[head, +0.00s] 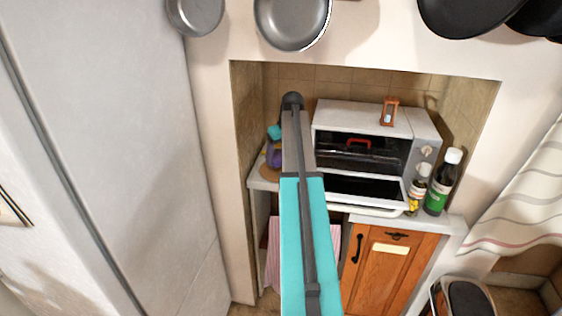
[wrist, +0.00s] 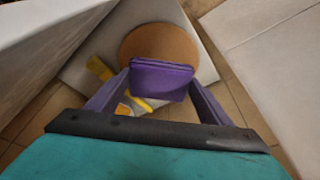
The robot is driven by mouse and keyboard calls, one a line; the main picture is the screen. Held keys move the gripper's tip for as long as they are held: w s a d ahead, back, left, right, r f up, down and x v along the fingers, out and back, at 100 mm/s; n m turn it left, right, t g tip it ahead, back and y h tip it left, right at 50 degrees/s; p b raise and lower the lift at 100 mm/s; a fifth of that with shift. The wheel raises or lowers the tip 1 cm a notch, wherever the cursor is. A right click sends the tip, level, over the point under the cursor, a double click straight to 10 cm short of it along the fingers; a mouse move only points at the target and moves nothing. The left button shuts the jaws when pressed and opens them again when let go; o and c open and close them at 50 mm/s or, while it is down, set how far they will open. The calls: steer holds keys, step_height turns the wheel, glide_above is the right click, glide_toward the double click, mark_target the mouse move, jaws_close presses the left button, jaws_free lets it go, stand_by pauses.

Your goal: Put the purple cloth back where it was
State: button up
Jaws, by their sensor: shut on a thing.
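The purple cloth (wrist: 162,80) is a small folded bundle between the two purple fingers of my gripper (wrist: 160,76) in the wrist view. My gripper is shut on it. Below it in that view is a round cork mat (wrist: 158,40), partly covered by the cloth. I cannot tell whether the cloth touches the mat. In the head view my gripper (head: 274,156) is at the left end of the counter, left of the toaster oven (head: 358,122), mostly behind my teal arm. The cloth cannot be told apart from the purple fingers there.
A yellow-handled brush (wrist: 98,68) lies left of the mat in the wrist view. The toaster oven's door is open, with an hourglass (head: 389,111) on top. A dark bottle with a green label (head: 440,183) stands at the right. Niche walls enclose the counter (head: 455,222).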

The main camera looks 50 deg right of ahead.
mark_target(281, 161)
steer(key=shift+w+d, duration=0.1)
steer(key=shift+w+d, duration=0.15)
steer(key=shift+w+d+f+p, duration=0.1)
steer(key=shift+p, duration=0.2)
steer(key=shift+f+p, duration=0.6)
steer(key=shift+f, duration=1.1)
steer(key=shift+f, duration=0.15)
steer(key=o, duration=1.2)
steer(key=shift+o, duration=0.2)
steer(key=shift+r, duration=0.2)
steer(key=b+v, duration=0.2)
steer(key=v, duration=1)
steer(key=shift+b, duration=0.3)
